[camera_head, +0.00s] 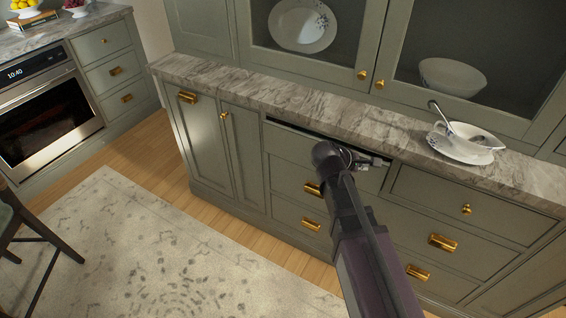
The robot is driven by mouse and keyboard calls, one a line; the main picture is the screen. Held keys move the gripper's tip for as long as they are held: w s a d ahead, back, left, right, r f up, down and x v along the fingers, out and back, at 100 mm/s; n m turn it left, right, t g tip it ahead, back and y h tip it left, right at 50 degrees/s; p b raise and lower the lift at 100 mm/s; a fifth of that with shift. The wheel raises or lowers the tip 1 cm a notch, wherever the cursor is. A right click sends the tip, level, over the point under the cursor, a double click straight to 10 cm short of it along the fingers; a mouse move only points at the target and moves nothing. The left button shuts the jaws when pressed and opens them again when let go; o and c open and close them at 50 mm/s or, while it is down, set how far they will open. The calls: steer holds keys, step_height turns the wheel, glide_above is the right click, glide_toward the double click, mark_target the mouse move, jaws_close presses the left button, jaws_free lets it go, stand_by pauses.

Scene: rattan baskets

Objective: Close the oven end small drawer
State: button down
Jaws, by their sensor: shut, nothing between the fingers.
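The green small top drawer (288,146) nearest the oven end of the sideboard is in the middle of the head view. A dark gap shows along its top edge under the countertop, so it seems slightly open; how far is hard to tell. My gripper (378,162) is shut and empty in front of the right part of this drawer, just below the counter edge. My arm's wrist hides part of the drawer front and its knob. I cannot tell whether the fingers touch the drawer. The oven (48,118) stands at the far left.
Another top drawer (435,188) sits to the right and looks closed. A rug (150,260) covers the floor; a chair (25,235) stands at the left edge.

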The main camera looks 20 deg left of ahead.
steer(key=s+a+f+n+t+y+b, duration=0.1)
steer(key=a+f+n+t+b, duration=0.25)
steer(key=a+b, duration=0.35)
steer(key=s+a+f+n+t+b, duration=0.15)
steer(key=a+f+n+b, duration=0.3)
steer(key=a, duration=0.55)
steer(key=n+t+y+b, duration=0.4)
steer(key=n+b, duration=0.4)
glide_toward(285, 147)
steer(key=s, duration=0.6)
steer(key=shift+s+a+f+n, duration=0.1)
steer(key=shift+s+a+n, duration=0.1)
steer(key=shift+n, duration=0.1)
steer(key=shift+w, duration=0.15)
steer(key=w, duration=0.9)
steer(key=w+d, duration=0.1)
steer(key=w, duration=0.3)
steer(key=shift+w+d, duration=0.1)
steer(key=shift+w, duration=0.3)
